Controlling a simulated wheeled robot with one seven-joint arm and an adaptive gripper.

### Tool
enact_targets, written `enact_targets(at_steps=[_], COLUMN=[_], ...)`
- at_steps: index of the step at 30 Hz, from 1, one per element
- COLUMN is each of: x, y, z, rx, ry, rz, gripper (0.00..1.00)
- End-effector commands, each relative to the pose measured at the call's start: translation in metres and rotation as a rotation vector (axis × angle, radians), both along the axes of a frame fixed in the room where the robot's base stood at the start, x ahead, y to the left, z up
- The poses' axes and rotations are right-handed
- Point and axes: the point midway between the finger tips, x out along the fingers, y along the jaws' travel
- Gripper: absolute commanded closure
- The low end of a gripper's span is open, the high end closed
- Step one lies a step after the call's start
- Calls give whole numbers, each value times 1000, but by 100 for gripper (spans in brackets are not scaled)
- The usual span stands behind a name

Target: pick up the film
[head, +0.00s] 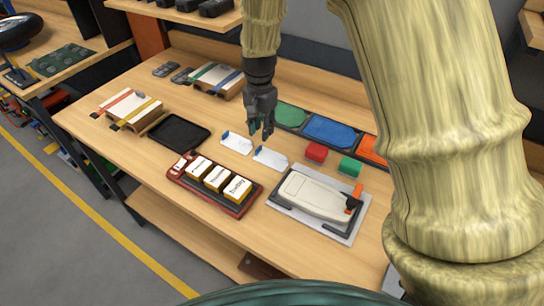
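Two thin whitish sheets with blue ends lie flat on the wooden bench, and they look most like the film: a left sheet (237,144) and a right sheet (271,159). I cannot tell for sure which one is the film. My gripper (260,137) points down above and between the two sheets, near their far ends. Its fingertips look a little apart, with nothing seen between them. It seems to be above the bench, but the exact height is hard to tell.
In front are a red tray (214,183) with labelled white boxes and a grey plate with a cream device (318,196). A black tray (179,133) lies left. Red (316,151) and green (350,166) blocks lie right, before coloured bins (330,131). Bare wood surrounds the sheets.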

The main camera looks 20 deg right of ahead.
Motion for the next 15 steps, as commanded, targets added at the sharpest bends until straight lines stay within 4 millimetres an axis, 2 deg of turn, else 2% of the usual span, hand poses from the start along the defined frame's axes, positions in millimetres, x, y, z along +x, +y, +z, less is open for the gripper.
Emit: enact_targets(at_steps=[11,15], x=[-8,-5], y=[0,1], z=[-34,-49], rx=[1,1], ry=[7,8], rz=[-3,-2], gripper=[71,71])
